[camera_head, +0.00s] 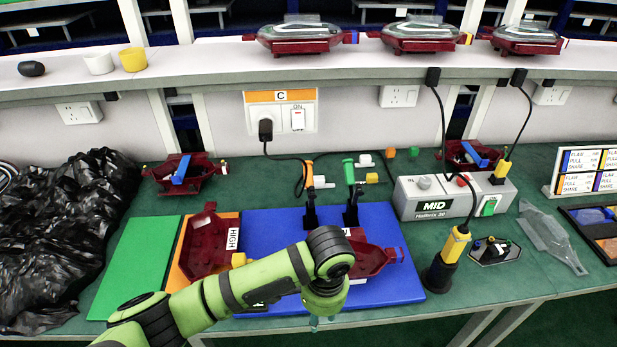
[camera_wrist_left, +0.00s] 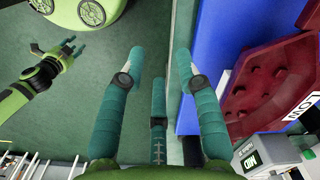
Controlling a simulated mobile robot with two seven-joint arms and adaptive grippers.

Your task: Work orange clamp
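The orange clamp (camera_head: 309,177) has an upright orange handle on a dark base and stands at the back of the blue mat (camera_head: 400,285). A similar green clamp (camera_head: 348,172) stands to its right. A dark red lamp housing (camera_head: 370,258) lies on the blue mat, partly behind my left arm. It also shows in the left wrist view (camera_wrist_left: 268,92), labelled LOW. My left gripper (camera_head: 322,322) is low at the table's front edge, well in front of the orange clamp. Its teal fingers (camera_wrist_left: 160,85) are apart and empty. My right gripper (camera_wrist_left: 58,50) appears in the left wrist view, fingers spread, over the floor.
A red housing labelled HIGH (camera_head: 205,250) lies on an orange mat beside a green mat (camera_head: 140,260). A grey MID box (camera_head: 410,200) and a yellow-and-black tool (camera_head: 455,245) stand right. Black plastic bags (camera_head: 65,235) fill the left end. Cables hang from the wall sockets.

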